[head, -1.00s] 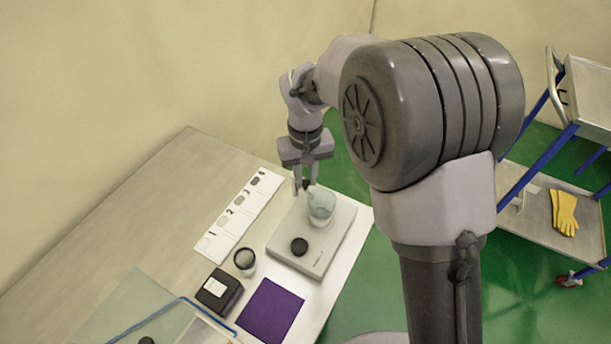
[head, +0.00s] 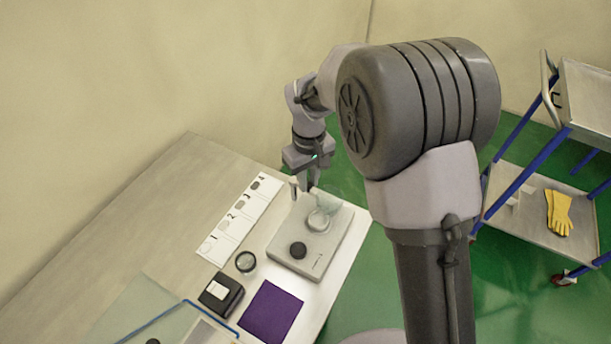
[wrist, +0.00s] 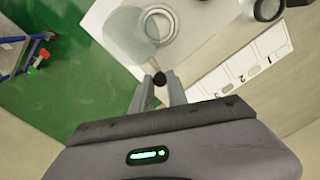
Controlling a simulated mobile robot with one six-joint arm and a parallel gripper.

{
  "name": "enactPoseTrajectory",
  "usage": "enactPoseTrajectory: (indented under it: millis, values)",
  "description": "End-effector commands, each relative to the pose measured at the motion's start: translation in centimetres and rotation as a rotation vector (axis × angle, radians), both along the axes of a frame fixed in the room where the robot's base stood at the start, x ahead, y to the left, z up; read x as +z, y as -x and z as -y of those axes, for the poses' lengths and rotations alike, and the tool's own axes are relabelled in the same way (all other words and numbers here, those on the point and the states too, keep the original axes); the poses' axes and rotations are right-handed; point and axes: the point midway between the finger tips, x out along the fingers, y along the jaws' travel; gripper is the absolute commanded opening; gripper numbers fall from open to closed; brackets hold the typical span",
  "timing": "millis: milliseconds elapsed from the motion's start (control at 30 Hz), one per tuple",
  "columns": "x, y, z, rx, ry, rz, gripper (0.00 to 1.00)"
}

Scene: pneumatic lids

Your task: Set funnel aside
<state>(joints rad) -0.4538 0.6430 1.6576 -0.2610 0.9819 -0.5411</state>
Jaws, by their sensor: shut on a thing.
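The funnel is a pale, see-through cone; in the wrist view (wrist: 130,35) its wide part spreads beyond my fingertips and overlaps the edge of a round, ring-rimmed vessel (wrist: 161,24). My gripper (wrist: 158,84) is shut on a small black part at the funnel's near end. In the head view my gripper (head: 304,190) is above the far end of the white scale (head: 335,238). The clear vessel (head: 318,221) stands on the scale, and the funnel shows only faintly above it. I cannot tell the exact gap between funnel and vessel.
A black disc (head: 298,250) lies on the scale's near part. A numbered white strip (head: 240,222), a dark-rimmed jar (head: 245,262), a black box (head: 220,292) and a purple mat (head: 270,312) are nearby. A trolley (head: 530,215) stands right.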

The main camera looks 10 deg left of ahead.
Motion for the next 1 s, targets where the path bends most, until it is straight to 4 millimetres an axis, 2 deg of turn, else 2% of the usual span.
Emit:
enactPoseTrajectory:
  millis: [33, 600, 1000]
  values:
    - [0.5, -0.2, 0.1, 0.039, 0.001, -0.001, 0.00]
    - [0.4, -2.9, 0.7, 0.576, 0.000, 0.002, 0.00]
    - [0.2, -4.3, 0.4, 0.857, 0.001, 0.002, 0.00]
